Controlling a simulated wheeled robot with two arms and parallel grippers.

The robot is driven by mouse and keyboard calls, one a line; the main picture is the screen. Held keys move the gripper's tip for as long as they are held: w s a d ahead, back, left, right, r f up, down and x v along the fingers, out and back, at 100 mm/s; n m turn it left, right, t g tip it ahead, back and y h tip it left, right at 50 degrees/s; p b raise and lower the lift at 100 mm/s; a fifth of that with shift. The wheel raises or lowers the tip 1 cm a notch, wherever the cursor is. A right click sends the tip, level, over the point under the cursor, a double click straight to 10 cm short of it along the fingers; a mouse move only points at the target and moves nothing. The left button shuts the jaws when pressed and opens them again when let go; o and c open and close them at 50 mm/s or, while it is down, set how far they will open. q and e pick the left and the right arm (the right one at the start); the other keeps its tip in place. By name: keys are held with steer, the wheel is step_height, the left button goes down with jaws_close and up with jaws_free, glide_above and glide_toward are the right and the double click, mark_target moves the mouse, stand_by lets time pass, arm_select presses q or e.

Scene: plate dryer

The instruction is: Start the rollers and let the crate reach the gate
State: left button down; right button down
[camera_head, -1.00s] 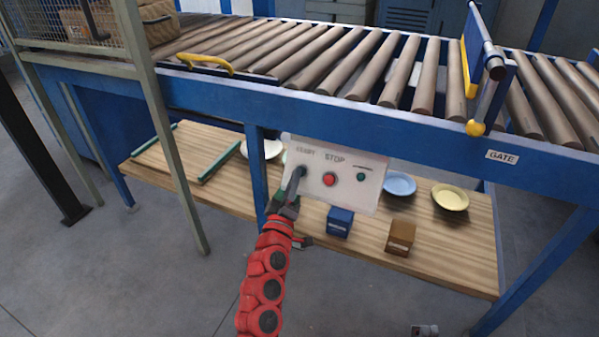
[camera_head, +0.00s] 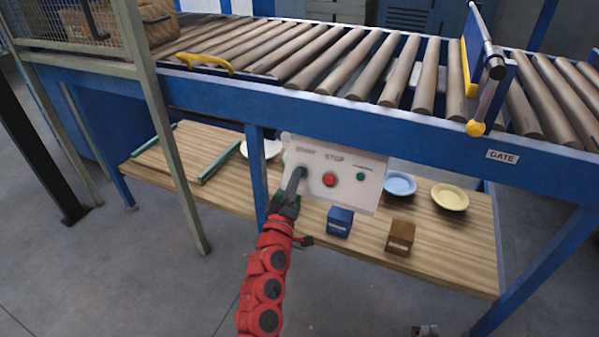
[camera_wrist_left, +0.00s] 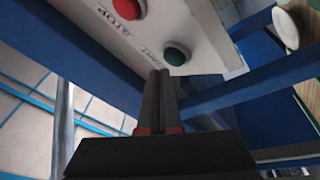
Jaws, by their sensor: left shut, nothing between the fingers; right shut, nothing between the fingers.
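The white control panel (camera_head: 345,190) hangs on the front of the blue conveyor frame. Its red STOP button (camera_head: 329,180) is uncovered. My left gripper (camera_head: 296,180) is shut and empty, its tips at the START button below the START label and hiding it. In the left wrist view the green START button (camera_wrist_left: 177,54) lies just beyond the shut fingertips (camera_wrist_left: 160,75); I cannot tell whether they touch. The brown woven crate (camera_head: 158,22) is at the far left of the rollers (camera_head: 330,65), partly behind mesh. The blue and yellow gate (camera_head: 470,65) stands upright across the rollers at right. My right gripper is not seen.
A yellow handle (camera_head: 205,62) is on the conveyor's front edge. The wooden shelf (camera_head: 450,255) below holds a blue box (camera_head: 340,221), a brown box (camera_head: 401,238) and several plates. A grey-green post (camera_head: 170,130) stands left. The rollers between crate and gate look clear.

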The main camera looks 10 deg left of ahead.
arm_select(q)
steer(key=shift+w+f, duration=0.2)
steer(key=shift+w, duration=0.1)
